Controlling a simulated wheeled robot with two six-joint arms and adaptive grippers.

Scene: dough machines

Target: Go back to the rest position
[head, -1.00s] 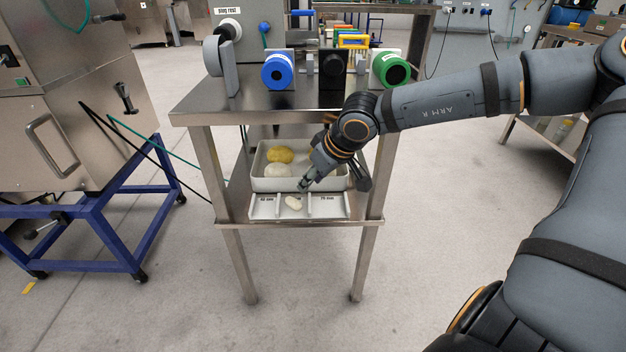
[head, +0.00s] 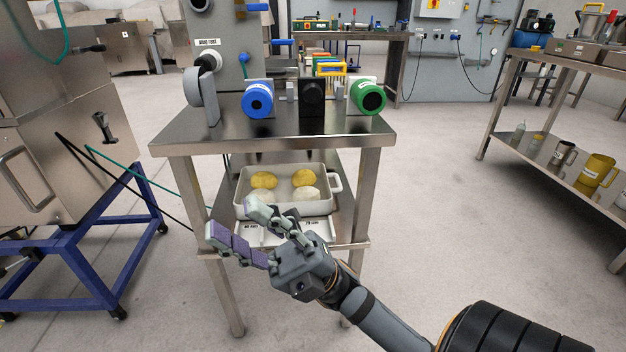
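My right gripper (head: 236,222) reaches in from the lower right in the head view. Its two fingers are spread apart with nothing visible between them. It appears in front of the lower shelf of the steel table, overlapping the divided white tray (head: 320,232) there. Much of that tray is hidden behind the gripper, and I cannot make out the small pale piece on it. My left gripper is not in view.
A deep tray (head: 331,207) with yellow and whitish dough balls sits on the lower shelf. Blue (head: 258,99) and green (head: 368,97) round parts stand on the steel table (head: 290,127). A blue-framed machine is left; open floor lies right.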

